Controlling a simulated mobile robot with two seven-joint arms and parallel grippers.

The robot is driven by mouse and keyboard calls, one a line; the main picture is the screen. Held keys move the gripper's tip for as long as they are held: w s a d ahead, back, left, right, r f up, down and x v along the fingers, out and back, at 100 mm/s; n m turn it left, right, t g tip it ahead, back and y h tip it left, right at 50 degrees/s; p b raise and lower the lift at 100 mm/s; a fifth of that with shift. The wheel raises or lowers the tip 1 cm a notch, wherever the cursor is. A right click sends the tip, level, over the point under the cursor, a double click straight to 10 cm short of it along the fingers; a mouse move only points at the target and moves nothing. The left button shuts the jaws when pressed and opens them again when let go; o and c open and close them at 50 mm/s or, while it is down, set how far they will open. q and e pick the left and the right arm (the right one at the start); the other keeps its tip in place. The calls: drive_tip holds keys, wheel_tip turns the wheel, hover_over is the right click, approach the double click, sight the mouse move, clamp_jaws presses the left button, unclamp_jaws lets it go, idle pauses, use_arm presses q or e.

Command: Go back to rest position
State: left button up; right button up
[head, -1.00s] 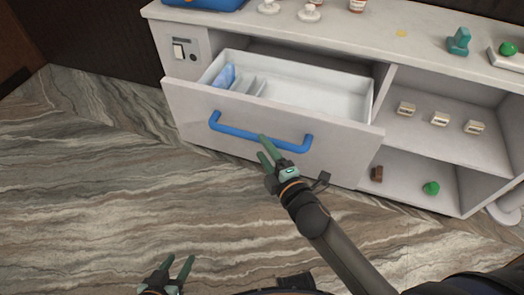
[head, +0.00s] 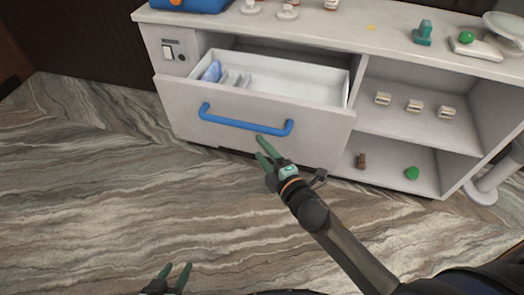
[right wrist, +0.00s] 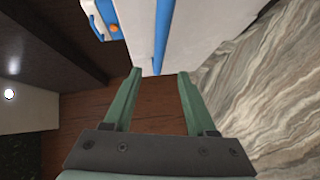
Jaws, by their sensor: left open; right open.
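My right gripper (head: 264,153) is open and empty in front of the counter, just below the blue drawer handle (head: 246,126) in the head view and apart from it. The right wrist view also shows its two green fingers (right wrist: 160,90) spread with nothing between them. My left gripper (head: 172,278) is open and empty at the bottom of the head view, over the floor. The drawer (head: 180,108) stands pulled out, with a blue item (head: 212,71) and thin dividers inside at its left end.
The white counter (head: 330,32) carries a blue box (head: 185,4), a teal object (head: 423,32) and a green ball (head: 466,38) on a white tray. Open shelves at the right hold small cream boxes (head: 414,105) and a green item (head: 411,172). The marbled floor (head: 90,190) is clear at left.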

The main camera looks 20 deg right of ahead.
idle(0.4)
drive_tip(key=s+f+m+g, duration=0.3)
drive_tip(key=s+f+m, duration=0.4)
drive_tip(key=s+m, duration=0.15)
drive_tip(key=s+f+m+g, duration=0.4)
drive_tip(key=s+f+m, duration=0.25)
drive_tip(key=s, duration=0.35)
use_arm(q)
drive_tip(key=s+a+r+p, duration=0.1)
drive_tip(key=a+r+p, duration=0.2)
drive_tip(key=r+p, duration=0.7)
drive_tip(key=p, duration=0.4)
drive_tip(key=shift+s+a+r+n+y, duration=0.2)
drive_tip(key=shift+s+r+n+y, duration=0.1)
drive_tip(key=shift+r+y, duration=0.1)
use_arm(e)
wheel_tip(320, 180, up, 11)
drive_tip(key=s+d+m+h, duration=0.1)
drive_tip(key=d, duration=0.2)
drive_tip(key=shift+s+m, duration=0.35)
drive_tip(key=shift+m, duration=0.05)
use_arm(q)
drive_tip(key=shift+f, duration=0.1)
